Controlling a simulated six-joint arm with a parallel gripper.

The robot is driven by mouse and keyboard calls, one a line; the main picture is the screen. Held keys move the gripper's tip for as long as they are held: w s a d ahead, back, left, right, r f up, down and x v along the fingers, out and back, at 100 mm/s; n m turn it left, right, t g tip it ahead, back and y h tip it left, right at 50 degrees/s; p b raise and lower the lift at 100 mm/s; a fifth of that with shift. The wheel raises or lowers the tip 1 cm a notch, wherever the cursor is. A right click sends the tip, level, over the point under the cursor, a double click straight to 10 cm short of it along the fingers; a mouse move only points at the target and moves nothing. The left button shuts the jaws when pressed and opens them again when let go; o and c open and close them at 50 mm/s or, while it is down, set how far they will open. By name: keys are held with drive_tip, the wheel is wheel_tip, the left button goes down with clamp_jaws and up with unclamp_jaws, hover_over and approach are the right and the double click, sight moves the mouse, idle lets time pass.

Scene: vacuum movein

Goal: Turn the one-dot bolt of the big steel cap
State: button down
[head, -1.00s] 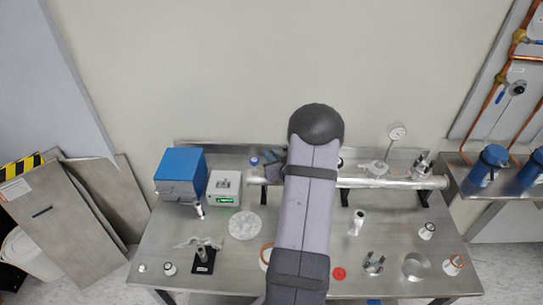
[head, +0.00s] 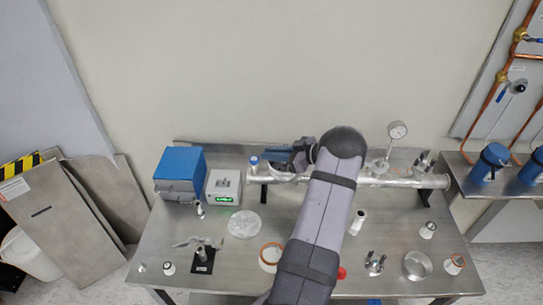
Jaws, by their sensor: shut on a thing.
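The steel pipe (head: 345,182) runs across the back of the table. A broad steel cap (head: 280,177) sits at its left part, mostly hidden behind my gripper. My gripper (head: 290,162) is dark and reaches in from the right, low over this cap. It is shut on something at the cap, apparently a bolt. The jaws and the bolt are too small to make out, and I cannot see any dot marks.
A vacuum gauge (head: 397,131) stands on the pipe to the right, and a small blue-topped fitting (head: 254,163) to the left. A grey meter box (head: 224,188) and blue box (head: 181,173) stand further left. Several loose parts lie in front, including a steel ring (head: 417,265).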

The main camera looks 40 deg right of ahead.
drive_tip(key=shift+r+y, duration=0.1)
drive_tip(key=shift+y, duration=0.2)
drive_tip(key=c, duration=2.1)
unclamp_jaws()
drive_tip(key=shift+s+d+r+b, duration=0.1)
drive_tip(key=shift+s+d+b, duration=0.25)
drive_tip(key=shift+s+b, duration=0.25)
drive_tip(key=b+v, duration=0.2)
drive_tip(key=v, duration=0.2)
drive_tip(key=shift+s+r, duration=0.15)
drive_tip(key=shift+s, duration=0.05)
drive_tip(key=shift+s+d+r, duration=0.25)
drive_tip(key=shift+s+r, duration=0.15)
drive_tip(key=shift+s, duration=0.15)
